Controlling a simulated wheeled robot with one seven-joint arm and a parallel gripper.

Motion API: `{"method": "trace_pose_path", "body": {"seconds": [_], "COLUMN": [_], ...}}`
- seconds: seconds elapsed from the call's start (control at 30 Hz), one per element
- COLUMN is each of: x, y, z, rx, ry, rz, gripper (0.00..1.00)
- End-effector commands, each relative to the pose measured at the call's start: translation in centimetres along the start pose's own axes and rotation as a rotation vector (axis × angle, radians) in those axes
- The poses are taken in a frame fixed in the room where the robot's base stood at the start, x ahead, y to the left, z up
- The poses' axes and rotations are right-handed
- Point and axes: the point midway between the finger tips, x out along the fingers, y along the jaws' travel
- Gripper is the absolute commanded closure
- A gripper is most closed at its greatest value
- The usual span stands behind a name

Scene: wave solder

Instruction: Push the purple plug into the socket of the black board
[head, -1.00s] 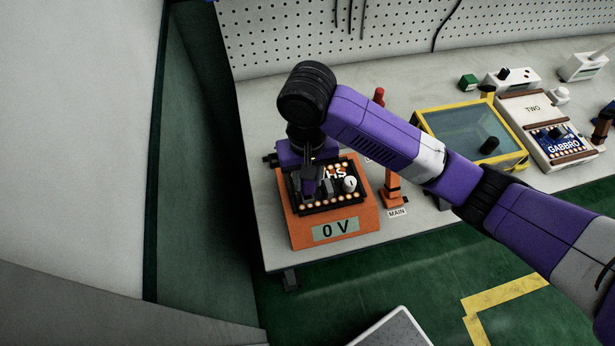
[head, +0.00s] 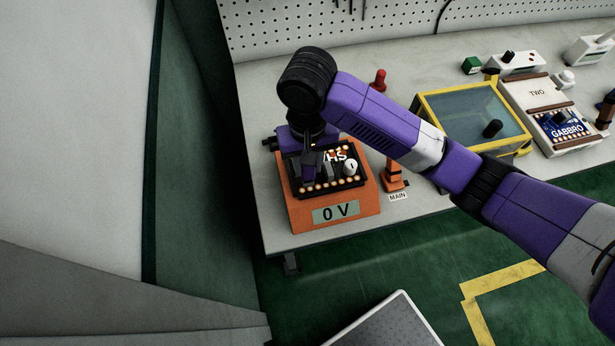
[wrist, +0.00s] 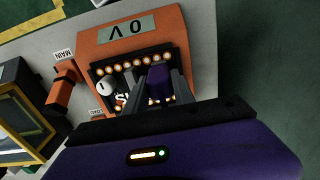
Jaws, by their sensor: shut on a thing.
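The black board (head: 355,182) lies on top of an orange box (head: 365,207) at the left end of the bench. It carries a row of lit dots, a white round part and white lettering that is partly covered. My gripper (head: 309,170) is over the left part of the board, pointing down. In the wrist view the purple plug (wrist: 159,82) is between the two grey fingers of my gripper (wrist: 162,84), which are shut on it. The plug is at the board, but its lower end and the socket are hidden, so I cannot tell how deep it sits.
The box front has a display reading "0 V" (head: 335,212). An orange post labelled MAIN (head: 395,178) stands just right of the box. Farther right are a yellow-framed glass case (head: 470,112) and a white unit with a blue GABBRO board (head: 565,130).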

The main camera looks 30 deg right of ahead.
Motion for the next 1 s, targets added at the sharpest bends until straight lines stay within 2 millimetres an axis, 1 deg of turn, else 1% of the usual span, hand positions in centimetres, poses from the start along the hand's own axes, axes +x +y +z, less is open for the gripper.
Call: {"method": "trace_pose_path", "body": {"seconds": [0.2, 1.0], "x": [0.62, 1.02], "y": [0.01, 0.00], "z": [-0.01, -0.01], "rx": [0.001, 0.000], "ry": [0.000, 0.000], "rz": [0.000, 0.000], "gripper": [1.00, 1.00]}}
